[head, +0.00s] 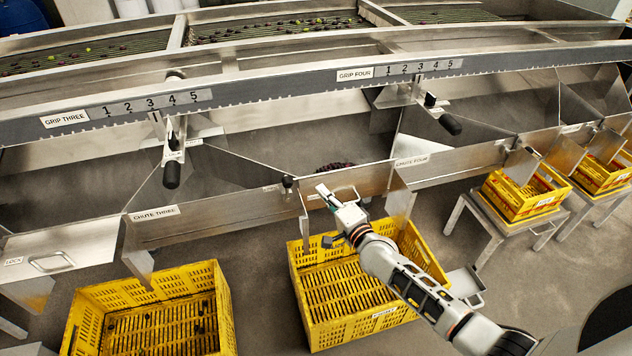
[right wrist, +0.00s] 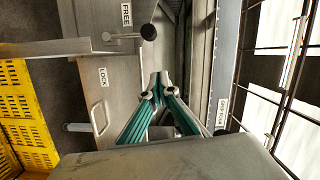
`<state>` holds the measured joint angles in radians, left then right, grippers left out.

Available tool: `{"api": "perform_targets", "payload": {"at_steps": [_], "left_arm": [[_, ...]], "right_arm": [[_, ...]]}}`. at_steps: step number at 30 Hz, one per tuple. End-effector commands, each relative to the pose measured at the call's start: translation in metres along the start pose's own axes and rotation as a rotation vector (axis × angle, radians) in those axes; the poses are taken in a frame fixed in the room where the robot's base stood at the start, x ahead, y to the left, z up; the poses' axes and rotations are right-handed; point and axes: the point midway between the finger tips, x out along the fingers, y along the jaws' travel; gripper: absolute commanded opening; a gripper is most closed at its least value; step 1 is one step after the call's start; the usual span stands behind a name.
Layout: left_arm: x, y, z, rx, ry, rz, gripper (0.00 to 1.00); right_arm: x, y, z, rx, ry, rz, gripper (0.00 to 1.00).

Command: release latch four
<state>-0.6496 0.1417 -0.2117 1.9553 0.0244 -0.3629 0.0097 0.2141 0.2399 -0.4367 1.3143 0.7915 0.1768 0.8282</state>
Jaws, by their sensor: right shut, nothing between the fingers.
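The black latch knob (head: 287,182) stands at the left end of the chute four gate panel. In the right wrist view the knob (right wrist: 148,32) is beside the FREE label (right wrist: 126,14). The LOCK label (right wrist: 103,78) is on the plate nearer my fingers, by a bar handle (right wrist: 98,118). My right gripper (head: 326,194) is in front of this panel, to the right of the knob and apart from it. Its teal fingers (right wrist: 160,80) are shut and empty, tips together. My left gripper is not in view.
A yellow crate (head: 305,285) stands below my right arm, another (head: 75,325) to the left. The CHUTE FOUR label (head: 410,161) is on the panel to the right. Grip four's lever (head: 450,124) hangs above; grip three's lever (head: 172,175) hangs at left.

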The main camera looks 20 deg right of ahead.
Motion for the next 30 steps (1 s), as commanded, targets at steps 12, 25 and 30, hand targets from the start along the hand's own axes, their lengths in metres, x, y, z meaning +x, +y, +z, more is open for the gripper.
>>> {"api": "perform_targets", "payload": {"at_steps": [12,25,30], "left_arm": [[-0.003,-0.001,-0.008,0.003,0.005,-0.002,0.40],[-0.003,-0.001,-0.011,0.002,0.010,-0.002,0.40],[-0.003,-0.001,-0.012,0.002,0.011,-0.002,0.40]], "right_arm": [[-0.028,0.000,-0.001,-0.001,0.001,0.000,0.00],[-0.029,0.001,0.000,-0.004,-0.001,0.001,0.00],[-0.056,0.019,0.025,-0.127,-0.041,0.040,0.00]]}}
